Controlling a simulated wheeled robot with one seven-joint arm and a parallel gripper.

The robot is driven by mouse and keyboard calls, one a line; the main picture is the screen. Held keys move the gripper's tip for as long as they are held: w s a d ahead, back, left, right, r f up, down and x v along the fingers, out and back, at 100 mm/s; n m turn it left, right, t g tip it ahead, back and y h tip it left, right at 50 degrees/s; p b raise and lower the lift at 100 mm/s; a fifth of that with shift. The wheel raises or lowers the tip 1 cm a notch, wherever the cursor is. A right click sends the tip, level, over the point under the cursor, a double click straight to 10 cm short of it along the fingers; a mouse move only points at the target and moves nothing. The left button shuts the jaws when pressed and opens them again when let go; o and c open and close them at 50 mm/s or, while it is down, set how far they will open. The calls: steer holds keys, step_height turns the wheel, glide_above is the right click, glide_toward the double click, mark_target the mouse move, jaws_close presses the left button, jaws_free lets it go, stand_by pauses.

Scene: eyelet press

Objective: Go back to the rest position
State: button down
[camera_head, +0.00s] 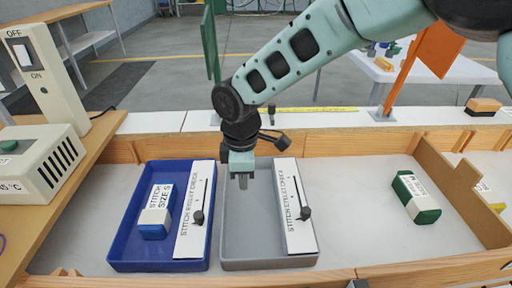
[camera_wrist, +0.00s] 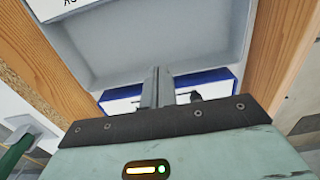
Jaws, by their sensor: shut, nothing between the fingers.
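My gripper (camera_head: 241,181) hangs pointing down over the upper left part of the grey tray (camera_head: 235,252) in the head view. Its fingers are together and empty. In the wrist view the shut fingers (camera_wrist: 157,84) show at the centre, with the grey tray (camera_wrist: 120,52) beyond them. No rest position is marked in either view.
A blue tray (camera_head: 118,252) left of the grey one holds a blue-and-white block (camera_head: 157,212). Both trays carry white labelled strips with black knobs. A green-and-white block (camera_head: 416,197) lies at right. Wooden walls (camera_head: 350,143) edge the worktop. An off/on device (camera_head: 45,75) stands left.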

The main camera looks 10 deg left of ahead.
steer(key=s+d+r+m+p, duration=0.3)
steer(key=s+d+r+m, duration=0.3)
steer(key=s+d+r, duration=0.2)
steer(key=s+d+r+m+p, duration=0.4)
steer(key=s+d+r+m, duration=0.2)
steer(key=s+d+r, duration=0.3)
steer(key=s+d, duration=0.3)
steer(key=d, duration=0.3)
steer(key=shift+d+m+y, duration=0.3)
steer(key=shift+d, duration=0.05)
steer(key=shift+r, duration=0.15)
